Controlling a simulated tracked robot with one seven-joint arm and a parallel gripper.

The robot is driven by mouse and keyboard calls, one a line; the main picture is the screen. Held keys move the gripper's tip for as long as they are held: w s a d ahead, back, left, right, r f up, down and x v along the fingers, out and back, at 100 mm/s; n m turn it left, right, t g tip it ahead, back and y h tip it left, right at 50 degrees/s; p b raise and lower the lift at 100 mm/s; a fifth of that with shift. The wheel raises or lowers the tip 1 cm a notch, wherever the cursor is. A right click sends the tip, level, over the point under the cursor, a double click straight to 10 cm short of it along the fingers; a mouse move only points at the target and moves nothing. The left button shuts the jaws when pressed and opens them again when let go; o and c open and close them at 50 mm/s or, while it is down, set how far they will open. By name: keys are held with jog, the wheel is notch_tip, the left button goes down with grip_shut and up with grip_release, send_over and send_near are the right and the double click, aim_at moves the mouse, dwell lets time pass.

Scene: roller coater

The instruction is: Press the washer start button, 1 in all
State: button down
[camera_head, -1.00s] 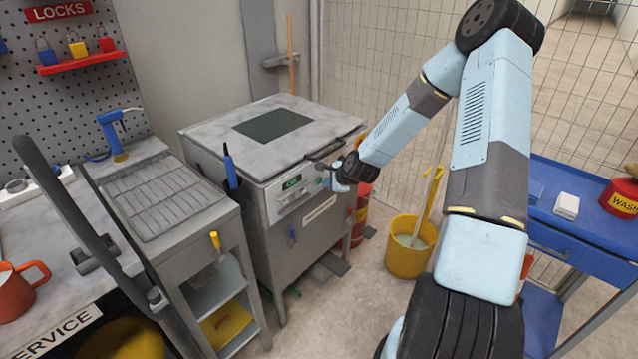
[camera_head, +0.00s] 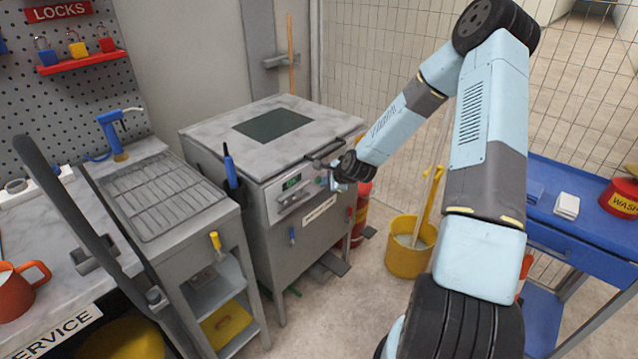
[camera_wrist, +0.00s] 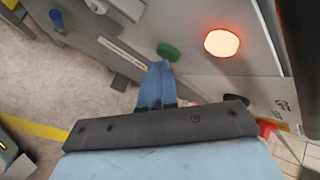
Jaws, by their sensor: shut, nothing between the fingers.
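In the wrist view, a round green button (camera_wrist: 168,51) sits on the panel beside a glowing orange-red round lamp or button (camera_wrist: 221,43). I cannot read which is marked start. My gripper (camera_head: 336,184) is at the right end of the panel. In the wrist view its blue fingers (camera_wrist: 158,68) are shut and empty, their tips just beside the green button. I cannot tell whether they touch it.
A dark handle (camera_head: 325,150) projects from the washer's front top edge, close to my wrist. A yellow mop bucket (camera_head: 407,262) and a red cylinder (camera_head: 363,190) stand to the right. A wire-rack bench (camera_head: 150,195) stands left. A blue cart (camera_head: 575,240) is at far right.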

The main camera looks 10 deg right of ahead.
jog(key=shift+s+d, duration=0.1)
jog(key=shift+d, duration=0.05)
jog(key=shift+s+d, duration=0.4)
jog(key=shift+s, duration=0.2)
jog(key=shift+s+d, duration=0.75)
jog(key=shift+s, duration=0.25)
jog(key=shift+s+d, duration=0.7)
jog(key=shift+s, duration=0.3)
